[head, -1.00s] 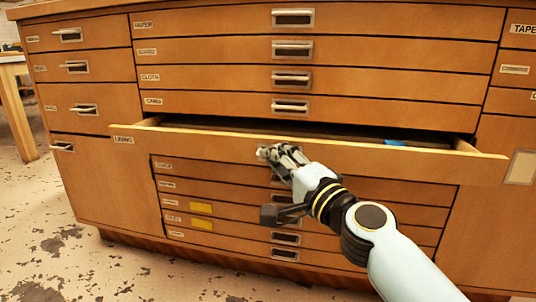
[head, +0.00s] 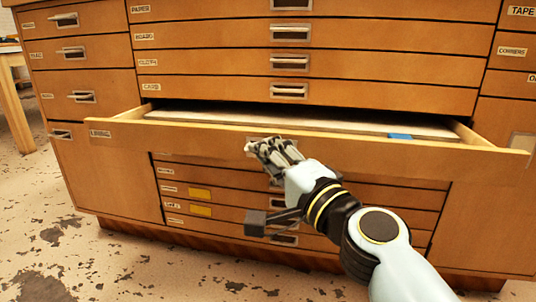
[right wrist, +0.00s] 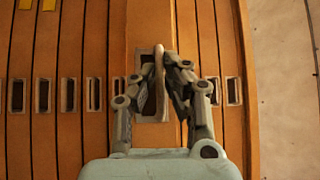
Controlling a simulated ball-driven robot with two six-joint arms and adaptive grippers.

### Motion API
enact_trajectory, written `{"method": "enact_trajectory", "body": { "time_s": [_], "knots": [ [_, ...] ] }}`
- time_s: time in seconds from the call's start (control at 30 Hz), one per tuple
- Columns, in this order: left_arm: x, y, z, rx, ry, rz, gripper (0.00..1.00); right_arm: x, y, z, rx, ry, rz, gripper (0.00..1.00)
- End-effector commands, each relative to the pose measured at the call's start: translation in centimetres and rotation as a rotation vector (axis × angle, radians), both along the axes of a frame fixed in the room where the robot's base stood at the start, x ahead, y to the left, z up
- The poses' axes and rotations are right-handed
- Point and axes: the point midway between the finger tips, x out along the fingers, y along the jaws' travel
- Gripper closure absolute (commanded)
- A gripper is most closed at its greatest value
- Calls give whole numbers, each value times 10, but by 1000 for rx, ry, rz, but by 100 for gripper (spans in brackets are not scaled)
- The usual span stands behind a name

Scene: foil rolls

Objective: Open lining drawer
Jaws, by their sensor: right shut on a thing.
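The lining drawer (head: 400,153) is pulled part way out of the wooden cabinet. Its label sits at the left end of its front. Inside it lies a pale flat sheet or stack (head: 290,123) with a small blue piece (head: 400,136) near the right. My right gripper (head: 262,148) is at the middle of the drawer front, shut on the drawer's handle; its fingers hide most of the handle. In the right wrist view the handle (right wrist: 160,85) shows between the fingers (right wrist: 165,85). My left gripper is not in view.
Closed drawers with metal handles lie above, among them the card drawer (head: 240,88), and more lie below (head: 200,211). Side drawers (head: 80,97) flank them. A table leg (head: 17,110) stands at the left. The worn floor (head: 120,275) in front is clear.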

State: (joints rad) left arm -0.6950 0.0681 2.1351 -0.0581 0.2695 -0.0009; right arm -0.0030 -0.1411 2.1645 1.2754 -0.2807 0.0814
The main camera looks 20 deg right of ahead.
Motion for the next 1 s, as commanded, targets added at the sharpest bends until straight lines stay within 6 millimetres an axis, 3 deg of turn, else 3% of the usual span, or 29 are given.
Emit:
{"method": "enact_trajectory", "body": {
  "time_s": [0.03,0.07,0.23,0.57,1.0],
  "knots": [
    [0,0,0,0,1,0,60,0,0,-2,-2,4,-1,100],
    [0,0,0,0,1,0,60,0,0,-2,-2,4,-1,90],
    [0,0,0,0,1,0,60,0,0,-2,-2,3,-1,68],
    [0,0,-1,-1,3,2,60,-4,-1,-2,-1,3,1,68],
    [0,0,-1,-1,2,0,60,-72,-15,-12,0,6,1,68]
  ]
}}
